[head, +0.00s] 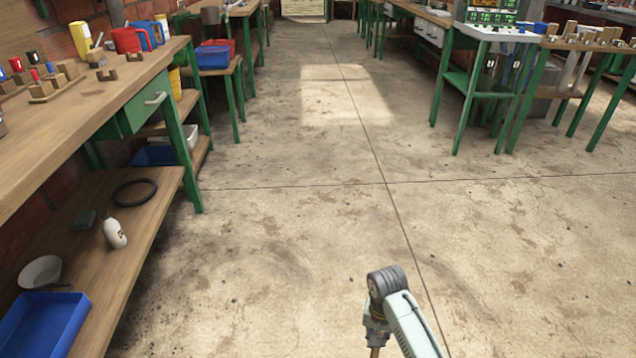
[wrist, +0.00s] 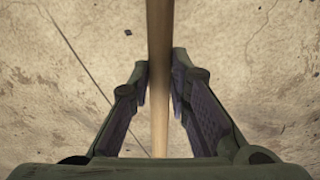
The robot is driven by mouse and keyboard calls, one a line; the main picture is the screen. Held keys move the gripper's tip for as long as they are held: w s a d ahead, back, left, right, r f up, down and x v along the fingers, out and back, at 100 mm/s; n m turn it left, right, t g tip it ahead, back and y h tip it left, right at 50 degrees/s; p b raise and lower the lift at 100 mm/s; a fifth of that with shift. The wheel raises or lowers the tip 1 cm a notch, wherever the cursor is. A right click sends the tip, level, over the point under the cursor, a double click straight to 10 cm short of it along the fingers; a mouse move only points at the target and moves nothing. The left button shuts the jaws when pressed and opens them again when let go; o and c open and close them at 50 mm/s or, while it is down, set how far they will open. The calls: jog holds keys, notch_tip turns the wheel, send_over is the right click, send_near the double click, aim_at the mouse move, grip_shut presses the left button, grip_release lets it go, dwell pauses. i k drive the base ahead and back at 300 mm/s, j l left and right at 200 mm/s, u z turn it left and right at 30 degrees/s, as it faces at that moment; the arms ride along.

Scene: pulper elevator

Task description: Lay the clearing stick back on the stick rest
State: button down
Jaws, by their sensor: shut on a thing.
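The clearing stick (wrist: 157,30) is a plain round wooden rod. In the wrist view it runs from the top edge down between the fingers of my gripper (wrist: 161,85), which is shut on it. Bare floor lies behind it. In the head view my arm is at the bottom edge, and a short brown piece of the stick (head: 375,352) shows below it; the rest is cut off. On the left workbench stand small notched wooden blocks (head: 107,75); I cannot tell whether they are the stick rest.
The left workbench (head: 90,95) has a lower shelf with a blue tray (head: 45,325), a white bottle (head: 115,233) and a black ring (head: 135,192). Green-legged tables (head: 490,33) stand at the right back. The concrete floor (head: 290,230) between is clear.

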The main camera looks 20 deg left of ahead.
aim_at(130, 66)
jog(key=i, duration=2.55)
jog(key=i+u, duration=0.3)
jog(key=i+l+u, duration=0.3)
jog(key=i, duration=0.2)
jog(key=u, duration=2)
